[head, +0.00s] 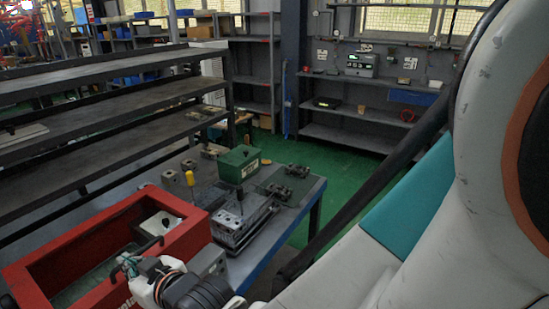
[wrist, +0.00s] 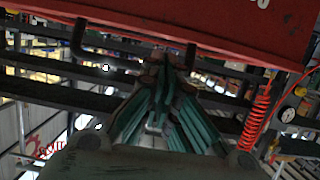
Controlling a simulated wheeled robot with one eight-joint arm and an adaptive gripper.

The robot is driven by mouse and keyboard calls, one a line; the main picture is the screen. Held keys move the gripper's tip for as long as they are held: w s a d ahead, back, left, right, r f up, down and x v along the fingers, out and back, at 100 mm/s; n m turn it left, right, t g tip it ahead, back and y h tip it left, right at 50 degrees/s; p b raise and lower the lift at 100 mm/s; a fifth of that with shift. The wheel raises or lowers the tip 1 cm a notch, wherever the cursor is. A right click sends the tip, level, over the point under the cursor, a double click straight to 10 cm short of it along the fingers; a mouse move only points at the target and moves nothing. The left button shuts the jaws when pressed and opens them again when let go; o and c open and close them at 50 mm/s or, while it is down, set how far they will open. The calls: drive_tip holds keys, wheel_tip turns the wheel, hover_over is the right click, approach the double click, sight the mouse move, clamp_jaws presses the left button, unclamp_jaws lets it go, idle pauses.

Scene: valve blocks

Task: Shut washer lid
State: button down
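The red washer (head: 55,255) stands at the lower left of the head view, its top open and its inside showing. No raised lid can be made out there. My gripper (head: 125,262) is at the washer's right side, partly hidden by my wrist. In the wrist view a red panel (wrist: 230,25) with pale lettering fills the top, and a black bar handle (wrist: 105,60) runs below it. My gripper (wrist: 164,72) has its green-padded fingers drawn together at the tips, at the bar. I cannot tell whether the bar is between them.
A blue-edged bench (head: 262,238) beside the washer holds a grey metal block (head: 240,222), a green box (head: 238,164) and several small blocks. A dark shelf rack (head: 110,95) stands behind on the left. Green floor (head: 320,160) is clear beyond the bench. A red coiled hose (wrist: 257,115) hangs at right.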

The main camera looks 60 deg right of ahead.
drive_tip(key=shift+s+f+g, duration=0.35)
drive_tip(key=shift+s+f, duration=0.05)
drive_tip(key=shift+f, duration=0.45)
drive_tip(key=shift+s+f+g, duration=0.35)
drive_tip(key=shift+s+f, duration=0.05)
drive_tip(key=shift+f, duration=0.45)
drive_tip(key=shift+w+r+t, duration=0.65)
drive_tip(key=shift+r+t, duration=0.05)
drive_tip(key=shift+r, duration=6)
drive_tip(key=s+f+g, duration=0.7)
drive_tip(key=f, duration=0.1)
drive_tip(key=shift+s+a, duration=0.25)
